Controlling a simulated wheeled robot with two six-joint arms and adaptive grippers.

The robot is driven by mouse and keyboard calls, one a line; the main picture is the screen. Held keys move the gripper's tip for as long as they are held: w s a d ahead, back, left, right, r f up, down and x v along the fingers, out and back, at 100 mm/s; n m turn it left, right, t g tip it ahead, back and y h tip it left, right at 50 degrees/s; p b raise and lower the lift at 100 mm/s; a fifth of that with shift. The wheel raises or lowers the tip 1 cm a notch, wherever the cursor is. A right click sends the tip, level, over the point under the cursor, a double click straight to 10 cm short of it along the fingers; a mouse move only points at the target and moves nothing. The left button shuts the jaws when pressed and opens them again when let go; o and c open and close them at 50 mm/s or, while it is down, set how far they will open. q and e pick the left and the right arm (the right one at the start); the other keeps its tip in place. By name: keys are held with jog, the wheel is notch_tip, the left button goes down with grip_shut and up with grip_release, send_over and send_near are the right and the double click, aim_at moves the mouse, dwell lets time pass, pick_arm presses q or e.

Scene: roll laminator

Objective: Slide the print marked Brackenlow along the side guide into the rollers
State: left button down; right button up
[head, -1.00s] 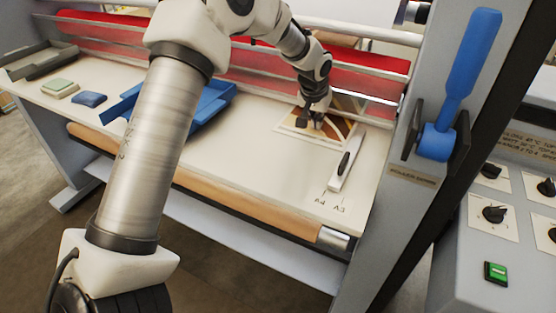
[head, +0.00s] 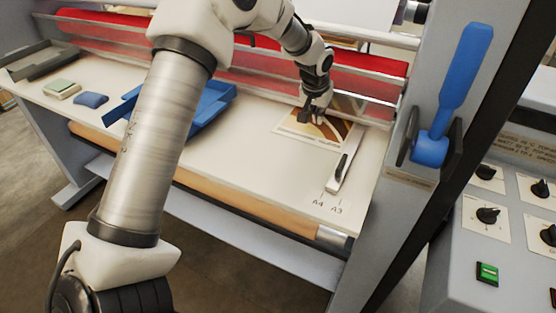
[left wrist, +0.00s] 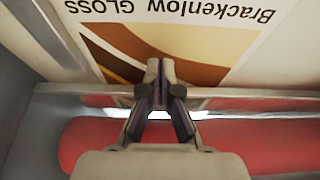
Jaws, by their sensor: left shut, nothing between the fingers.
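The print (head: 290,135), with brown and tan curves and a pale border, lies flat on the feed table in front of the rollers. In the left wrist view the print (left wrist: 200,45) shows "Brackenlow GLOSS" upside down. My left gripper (head: 310,118) is over the print's far part. The left gripper (left wrist: 160,66) is shut with nothing between its fingers; I cannot tell whether its tips touch the print. The side guide (head: 343,170), a pale bar with a black handle, lies at the print's right. The red roller (head: 350,82) runs behind the print; it also shows in the wrist view (left wrist: 235,140).
A blue tray (head: 212,105) lies left of the print, partly behind my arm. A blue block (head: 91,99), a pale green block (head: 62,89) and a grey tray (head: 40,62) are farther left. A blue lever (head: 460,80) stands at right beside a control panel (head: 500,190).

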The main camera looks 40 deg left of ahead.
pick_arm(q)
jog(key=shift+r+p, duration=0.2)
jog(key=shift+p, duration=0.1)
notch_tip(320, 180, up, 5)
jog(key=p, duration=0.4)
jog(key=shift+f, duration=0.3)
